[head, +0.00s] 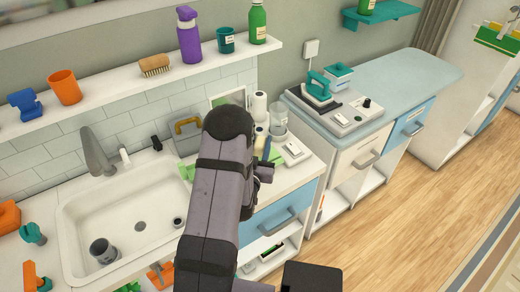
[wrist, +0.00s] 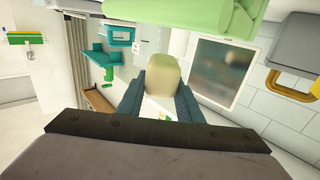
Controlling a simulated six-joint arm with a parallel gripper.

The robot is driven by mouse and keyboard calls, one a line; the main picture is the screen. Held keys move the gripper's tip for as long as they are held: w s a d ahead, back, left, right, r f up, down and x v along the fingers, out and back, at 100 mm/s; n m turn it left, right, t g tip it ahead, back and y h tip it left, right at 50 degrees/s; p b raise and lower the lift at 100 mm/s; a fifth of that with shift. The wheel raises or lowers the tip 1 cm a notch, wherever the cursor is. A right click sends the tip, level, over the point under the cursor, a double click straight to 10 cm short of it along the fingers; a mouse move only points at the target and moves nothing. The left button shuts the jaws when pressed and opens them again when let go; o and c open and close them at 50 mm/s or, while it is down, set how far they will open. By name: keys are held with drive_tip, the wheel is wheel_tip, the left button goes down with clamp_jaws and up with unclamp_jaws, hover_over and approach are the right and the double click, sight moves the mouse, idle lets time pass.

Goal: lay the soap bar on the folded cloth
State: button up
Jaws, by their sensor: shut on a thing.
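My gripper (wrist: 160,105) is shut on a pale yellow block with rounded edges, the soap bar (wrist: 162,78), held between its two dark blue-grey fingers. In the head view my arm hides most of the gripper and the soap. A light green, soft-edged thing, which looks like the folded cloth (wrist: 185,14), shows at the top of the wrist view, apart from the soap.
A white sink (head: 140,215) with a dark cup (head: 103,251) in it lies left of my arm. A grey box with a yellow handle (head: 188,127), white bottles (head: 259,105) and a clear jar (head: 279,118) stand behind.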

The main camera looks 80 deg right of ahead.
sight(260, 150)
drive_tip(key=shift+f+p, duration=0.3)
drive_tip(key=shift+f, duration=1.35)
drive_tip(key=shift+f, duration=0.25)
drive_tip(key=o, duration=1.2)
drive_tip(key=shift+r, duration=0.1)
